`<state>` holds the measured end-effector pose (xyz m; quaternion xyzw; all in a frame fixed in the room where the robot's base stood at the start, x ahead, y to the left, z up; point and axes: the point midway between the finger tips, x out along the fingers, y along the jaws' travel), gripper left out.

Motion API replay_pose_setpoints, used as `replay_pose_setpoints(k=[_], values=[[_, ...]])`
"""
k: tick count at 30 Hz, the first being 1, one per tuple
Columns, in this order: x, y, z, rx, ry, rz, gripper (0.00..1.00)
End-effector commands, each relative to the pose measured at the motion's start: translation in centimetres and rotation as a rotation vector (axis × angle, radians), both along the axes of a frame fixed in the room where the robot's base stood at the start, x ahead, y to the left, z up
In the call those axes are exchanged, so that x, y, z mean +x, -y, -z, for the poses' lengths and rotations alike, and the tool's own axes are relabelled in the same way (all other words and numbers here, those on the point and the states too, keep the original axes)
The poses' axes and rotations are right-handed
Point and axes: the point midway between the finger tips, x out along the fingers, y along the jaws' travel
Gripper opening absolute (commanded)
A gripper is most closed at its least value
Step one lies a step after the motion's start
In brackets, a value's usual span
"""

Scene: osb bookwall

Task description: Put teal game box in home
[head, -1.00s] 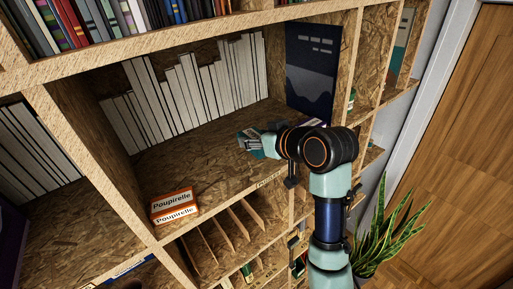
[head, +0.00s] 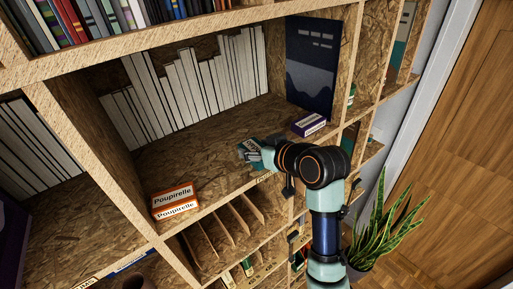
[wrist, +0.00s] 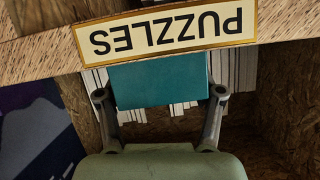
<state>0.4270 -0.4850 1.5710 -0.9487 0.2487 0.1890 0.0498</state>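The teal game box (wrist: 158,86) shows as a flat teal face between the two fingers of my gripper (wrist: 160,95) in the wrist view. The fingers touch its left and right sides, and the yellow-framed "PUZZLES" label partly hides its upper edge. In the head view my gripper (head: 252,152) is at the front of the middle shelf compartment (head: 185,160), above its floor, with a small teal patch of the box at its tip. The box is mostly hidden there by the fingers. No place marked "home" can be read.
A purple box (head: 308,123) lies at the right, before a dark blue upright panel (head: 312,65). White books (head: 190,85) line the back. The "PUZZLES" label (wrist: 167,30) is on the shelf edge.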

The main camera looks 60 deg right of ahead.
Motion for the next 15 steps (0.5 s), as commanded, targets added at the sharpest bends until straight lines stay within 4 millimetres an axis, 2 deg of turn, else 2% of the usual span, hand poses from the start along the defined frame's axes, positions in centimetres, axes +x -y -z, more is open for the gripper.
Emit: replay_pose_setpoints(k=[2,10,14,15], values=[[0.0,0.0,0.0,0.0,0.0,0.0,0.84],[0.0,0.0,-0.1,0.0,0.0,0.0,0.84],[0.0,0.0,-1.2,-0.002,0.001,0.001,0.84],[-0.5,-0.2,-1.1,-0.003,0.003,0.001,0.84]])
